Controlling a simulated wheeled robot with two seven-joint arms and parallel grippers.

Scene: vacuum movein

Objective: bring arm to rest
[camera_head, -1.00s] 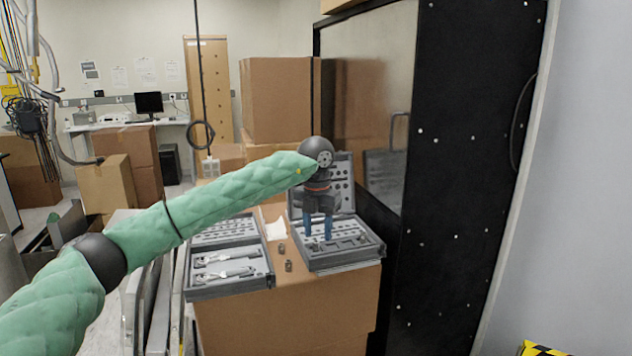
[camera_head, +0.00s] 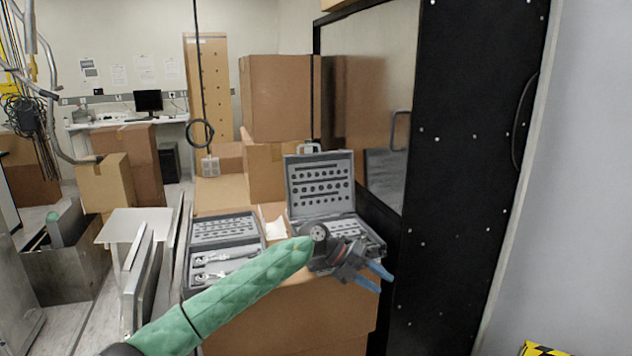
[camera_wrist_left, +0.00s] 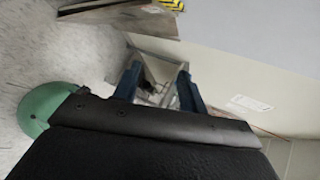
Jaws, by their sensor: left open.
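My left arm, in a green quilted sleeve, comes in from the bottom left of the head view. Its left gripper (camera_head: 377,277) has blue fingers that stand apart and hold nothing. It is in front of the right toolcase (camera_head: 320,187), at the right edge of the cardboard box, and points to the right. The wrist hides part of that case's base. In the left wrist view the two blue fingers (camera_wrist_left: 157,88) are spread with nothing between them. My right gripper is not in view.
A second open toolcase (camera_head: 224,242) with wrenches lies left on the cardboard box (camera_head: 290,320). A black cabinet (camera_head: 455,180) stands close on the right. Metal panels (camera_head: 150,285) lean at the left. More boxes (camera_head: 280,95) are stacked behind.

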